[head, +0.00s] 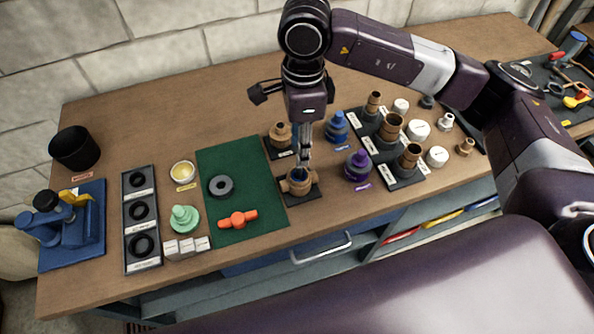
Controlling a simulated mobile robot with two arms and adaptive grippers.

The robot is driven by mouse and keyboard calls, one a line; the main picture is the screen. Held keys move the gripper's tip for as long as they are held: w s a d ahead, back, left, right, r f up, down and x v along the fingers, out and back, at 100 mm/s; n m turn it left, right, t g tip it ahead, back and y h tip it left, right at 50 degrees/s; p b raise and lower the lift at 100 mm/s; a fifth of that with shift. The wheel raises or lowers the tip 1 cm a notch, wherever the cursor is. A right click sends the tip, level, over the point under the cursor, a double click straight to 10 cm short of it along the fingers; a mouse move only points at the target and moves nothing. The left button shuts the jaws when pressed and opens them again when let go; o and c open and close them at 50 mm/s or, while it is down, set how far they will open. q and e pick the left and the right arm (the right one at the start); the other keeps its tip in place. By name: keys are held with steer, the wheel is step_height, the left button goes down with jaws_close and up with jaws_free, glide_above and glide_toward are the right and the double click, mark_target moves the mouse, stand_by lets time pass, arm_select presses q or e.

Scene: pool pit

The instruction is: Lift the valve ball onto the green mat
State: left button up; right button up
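The green mat (240,160) lies flat on the wooden bench, with a dark grey ring (221,185) and an orange valve handle (237,219) on it. A brass valve body (291,188) sits on a small black stand just right of the mat. My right gripper (301,166) points straight down over the valve body, its fingertips at the dark bluish opening in its top. The fingers look close together, but I cannot tell whether they grip anything. I cannot make out the valve ball; the opening is partly hidden by the fingers. My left gripper is out of view.
Left of the mat are a yellow-filled bowl (183,172), a green stepped part (184,218), white blocks (187,248) and a black tray of rings (127,240). Close right stand another brass part (280,135), blue (338,127) and purple (357,166) parts.

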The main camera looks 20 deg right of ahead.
mark_target(299, 175)
steer(key=f, duration=0.1)
steer(key=f+p, duration=0.1)
steer(key=shift+d+f, duration=0.2)
steer(key=shift+f, duration=0.2)
steer(key=f+p, duration=0.1)
steer(key=f, duration=0.2)
steer(key=f+p, duration=0.1)
steer(key=shift+a+f+p, duration=0.15)
steer(key=shift+a+p, duration=0.2)
steer(key=shift+f, duration=0.25)
jaws_close()
